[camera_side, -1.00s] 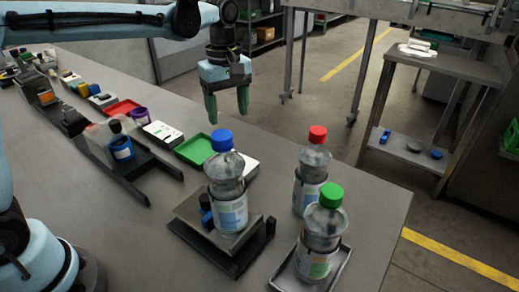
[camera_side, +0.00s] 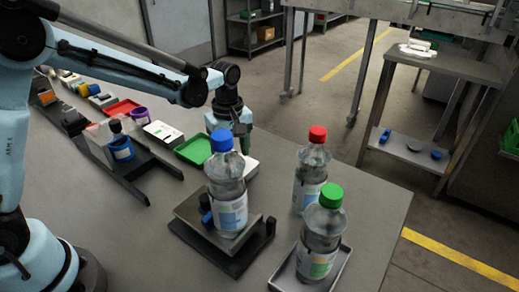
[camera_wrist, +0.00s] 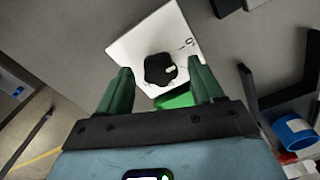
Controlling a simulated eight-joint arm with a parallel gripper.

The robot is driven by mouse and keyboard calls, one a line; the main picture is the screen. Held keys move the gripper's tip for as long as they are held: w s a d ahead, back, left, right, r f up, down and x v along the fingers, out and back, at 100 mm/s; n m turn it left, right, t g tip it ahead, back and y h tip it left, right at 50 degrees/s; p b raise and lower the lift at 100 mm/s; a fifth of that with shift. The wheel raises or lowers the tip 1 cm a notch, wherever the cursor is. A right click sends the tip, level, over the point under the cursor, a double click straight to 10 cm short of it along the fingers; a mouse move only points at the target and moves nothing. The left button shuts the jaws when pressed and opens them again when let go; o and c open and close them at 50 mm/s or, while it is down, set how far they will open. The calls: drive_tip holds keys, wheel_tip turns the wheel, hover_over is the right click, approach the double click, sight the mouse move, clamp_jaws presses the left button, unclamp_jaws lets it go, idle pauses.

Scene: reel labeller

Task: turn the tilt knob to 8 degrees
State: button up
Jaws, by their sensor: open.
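The tilt knob (camera_wrist: 158,70) is a dark, lobed knob with a small pale mark on its right side. It sits on a white plate (camera_wrist: 143,42) that bears a dark figure and a line near its right edge; I cannot read the figure surely. In the side view the plate (camera_side: 252,166) shows only partly behind the blue-capped bottle, and the knob is hidden. My gripper (camera_wrist: 157,67) is open, with one green finger on each side of the knob in the wrist view. In the side view my gripper (camera_side: 240,136) is low over the plate. Contact with the knob cannot be told.
A blue-capped bottle (camera_side: 227,195) stands on a dark stand in front of the plate. Red-capped (camera_side: 312,172) and green-capped (camera_side: 321,235) bottles stand to the right. A green tray (camera_side: 192,150) lies left of the plate.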

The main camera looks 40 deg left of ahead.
drive_tip(key=c, duration=1)
drive_tip(key=shift+c, duration=0.2)
drive_tip(key=shift+m, duration=0.4)
drive_tip(key=m, duration=1.4)
drive_tip(key=shift+m, duration=2.5)
